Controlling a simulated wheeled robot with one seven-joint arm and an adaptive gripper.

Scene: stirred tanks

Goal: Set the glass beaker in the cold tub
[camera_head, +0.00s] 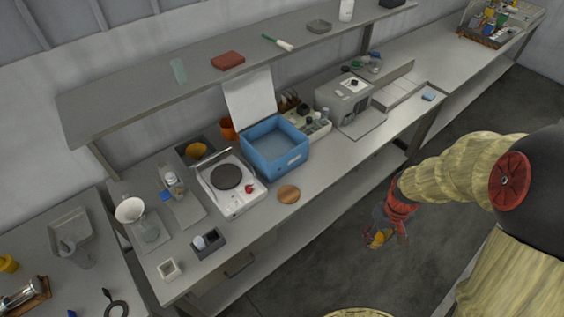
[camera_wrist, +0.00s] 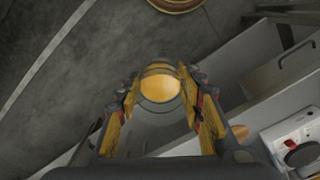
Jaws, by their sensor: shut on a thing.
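My gripper (camera_wrist: 163,92) is shut around a round glass vessel (camera_wrist: 160,87) with orange-yellow contents, which looks like the glass beaker. In the head view my gripper (camera_head: 386,236) hangs low over the floor, in front of the bench and to its right. There the vessel shows only as a small yellow-orange patch and is mostly hidden by the fingers. The blue open tub (camera_head: 291,163), which looks like the cold tub, stands on the bench with a white lid (camera_head: 249,97) raised behind it. My gripper is well apart from it; the inside floor is partly visible.
A white hotplate (camera_head: 235,203) stands left of the tub, a wooden disc (camera_head: 289,194) in front, and a rack of small bottles (camera_head: 311,124) and a grey machine (camera_head: 346,104) to the right. A shelf (camera_head: 200,79) runs above the bench. A funnel (camera_head: 130,210) stands further left.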

